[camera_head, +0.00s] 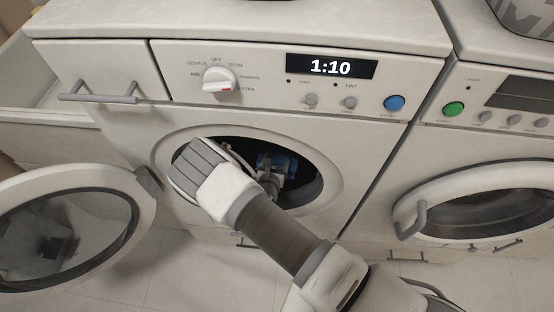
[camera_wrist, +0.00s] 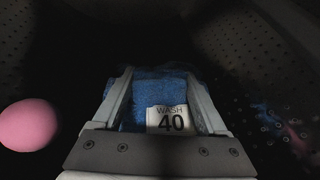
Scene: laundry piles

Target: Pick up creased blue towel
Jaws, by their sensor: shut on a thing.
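The blue towel (camera_wrist: 155,90) is inside the dark drum of the left washing machine, with a white tag reading "WASH 40" (camera_wrist: 170,118) on it. My gripper (camera_wrist: 160,82) reaches in through the round opening and is shut on the towel, which lies between its two fingers. In the head view, a bit of the blue towel (camera_head: 284,160) shows beside my gripper (camera_head: 272,172). My arm covers the lower left of the opening. The towel's far side and underside are hidden.
A pink ball-like thing (camera_wrist: 28,125) lies at the left in the drum. A blurred reddish thing (camera_wrist: 298,138) is at the right. The open door (camera_head: 140,215) stands left of the opening. A second machine (camera_head: 500,150) with its door shut is at the right.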

